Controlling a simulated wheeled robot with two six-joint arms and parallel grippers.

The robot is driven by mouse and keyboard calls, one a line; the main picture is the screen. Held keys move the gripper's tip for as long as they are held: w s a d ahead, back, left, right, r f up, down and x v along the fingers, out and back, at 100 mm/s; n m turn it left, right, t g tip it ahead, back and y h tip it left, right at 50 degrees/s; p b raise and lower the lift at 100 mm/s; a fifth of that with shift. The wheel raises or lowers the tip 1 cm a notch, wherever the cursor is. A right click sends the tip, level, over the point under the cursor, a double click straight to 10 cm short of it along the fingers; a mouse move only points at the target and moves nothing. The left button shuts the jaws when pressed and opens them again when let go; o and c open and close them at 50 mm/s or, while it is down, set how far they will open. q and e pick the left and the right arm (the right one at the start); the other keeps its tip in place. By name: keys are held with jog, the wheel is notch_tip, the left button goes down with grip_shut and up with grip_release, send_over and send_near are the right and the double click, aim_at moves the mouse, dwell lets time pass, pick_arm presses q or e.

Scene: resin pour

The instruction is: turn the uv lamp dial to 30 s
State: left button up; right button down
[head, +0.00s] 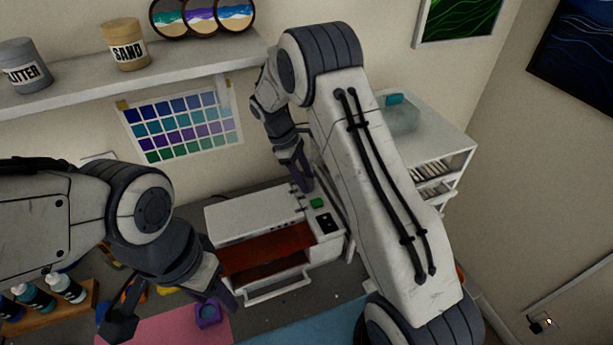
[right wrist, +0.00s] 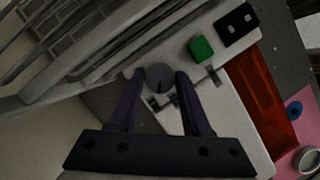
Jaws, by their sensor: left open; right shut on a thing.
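The UV lamp (head: 250,215) is a white box with a dark red window, standing on the dark worktop in the head view. Its grey dial (right wrist: 160,77) sits between the two fingers of my right gripper (right wrist: 161,85) in the right wrist view, and the gripper is shut on it. A dark pointer mark shows on the dial; the scale is too small to read. In the head view my right gripper (head: 304,184) reaches down at the lamp's back and hides the dial. My left gripper (head: 176,310) is open and empty above the front of the worktop.
A green button (head: 317,203) and a black switch panel (head: 326,222) are on the lamp's top. A wooden rack (head: 50,308) of bottles is at left. A white shelf unit (head: 440,150) stands at right.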

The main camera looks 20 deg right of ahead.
jog(key=shift+w+m, duration=0.1)
jog(key=shift+m, duration=0.6)
jog(key=shift+c, duration=1.8)
grip_release()
